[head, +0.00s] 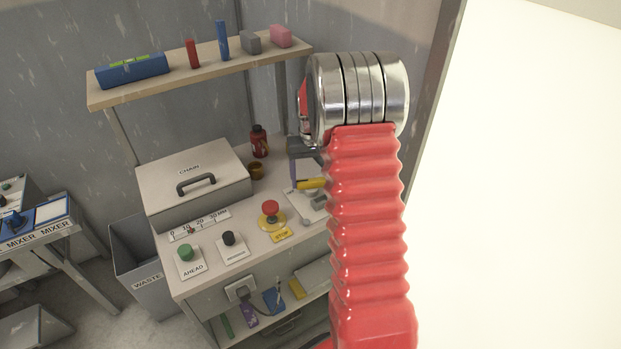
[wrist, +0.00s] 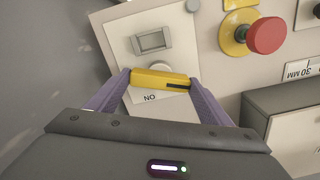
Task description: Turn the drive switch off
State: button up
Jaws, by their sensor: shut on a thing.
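The drive switch shows in the wrist view as a yellow bar handle (wrist: 158,79) with a dark stripe near its right end. It sits on a pale plate, and the letters beside it read "NO", seen upside down. My gripper (wrist: 160,82) is shut on the handle, with one purple finger at each end. In the head view the yellow handle (head: 312,184) shows at the right of the worktop, and my red arm hides part of that area.
A red mushroom button on a yellow base (head: 270,212) stands close to the switch. Black (head: 229,239) and green (head: 185,253) buttons are farther left. The CHAIN box (head: 193,205), a dark red bottle (head: 259,141) and a brown jar (head: 256,171) stand behind. A shelf (head: 205,70) runs above.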

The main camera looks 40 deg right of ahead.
aim_at(311, 180)
jog(key=shift+w+d+r+n, duration=0.1)
jog(key=shift+n, duration=1)
jog(key=shift+w+r+n, duration=0.1)
jog(key=shift+n, duration=1)
jog(key=o, duration=1.1)
jog(key=shift+s+f, duration=0.15)
jog(key=shift+c, duration=0.2)
notch_tip(311, 180, up, 14)
jog(key=shift+f, duration=0.15)
